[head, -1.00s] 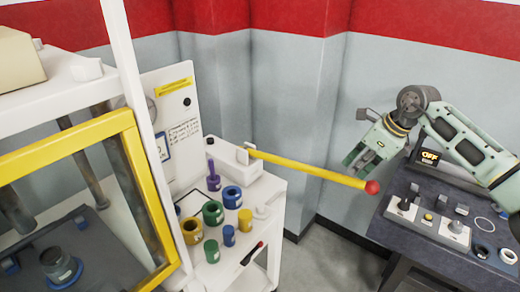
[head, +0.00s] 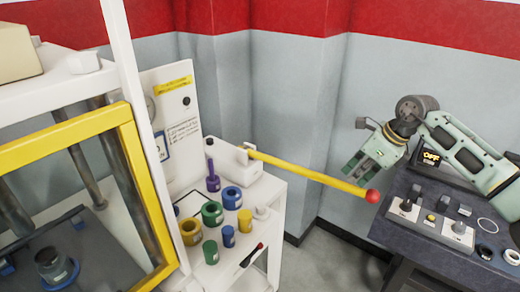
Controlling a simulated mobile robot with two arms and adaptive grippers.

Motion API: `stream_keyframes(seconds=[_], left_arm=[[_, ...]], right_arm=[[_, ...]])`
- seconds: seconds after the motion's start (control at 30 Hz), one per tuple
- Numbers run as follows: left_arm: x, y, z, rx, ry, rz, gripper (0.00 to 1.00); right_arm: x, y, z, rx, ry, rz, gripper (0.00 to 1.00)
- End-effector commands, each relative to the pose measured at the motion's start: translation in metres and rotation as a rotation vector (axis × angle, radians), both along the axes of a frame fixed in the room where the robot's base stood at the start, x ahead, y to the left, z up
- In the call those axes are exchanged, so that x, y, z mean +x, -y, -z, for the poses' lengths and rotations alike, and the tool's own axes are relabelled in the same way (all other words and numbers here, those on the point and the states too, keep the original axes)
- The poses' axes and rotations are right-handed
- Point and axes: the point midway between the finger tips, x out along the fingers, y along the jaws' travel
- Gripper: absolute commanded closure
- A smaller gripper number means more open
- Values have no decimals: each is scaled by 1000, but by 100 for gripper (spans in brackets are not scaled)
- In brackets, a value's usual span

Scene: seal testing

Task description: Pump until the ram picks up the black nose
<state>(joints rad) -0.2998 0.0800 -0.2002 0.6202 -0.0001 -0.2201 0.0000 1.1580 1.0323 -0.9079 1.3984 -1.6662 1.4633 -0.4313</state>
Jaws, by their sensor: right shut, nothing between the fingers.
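The yellow pump lever (head: 310,174) with a red knob (head: 373,196) sticks out to the right from the white pump block (head: 232,158), sloping slightly down. My right gripper (head: 360,174) is shut and empty, above and left of the knob and apart from the lever. In the press at the lower left, behind the yellow-framed guard (head: 135,165), a dark round piece (head: 54,266) with a small label stands on the dark bed. It may be the black nose. The ram's lower end cannot be made out. My left gripper is not in view.
A white cart (head: 272,205) beside the press holds several coloured rings and cylinders and a red-and-black tool (head: 252,254). Floor shows between cart and bench.

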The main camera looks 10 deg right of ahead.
Motion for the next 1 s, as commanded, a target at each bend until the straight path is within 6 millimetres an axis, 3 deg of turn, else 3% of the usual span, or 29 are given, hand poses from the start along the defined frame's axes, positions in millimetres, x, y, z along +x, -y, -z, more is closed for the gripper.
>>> stream_keyframes(seconds=[1.0], left_arm=[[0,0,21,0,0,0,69]], right_arm=[[-1,0,32,1,-1,0,100]])
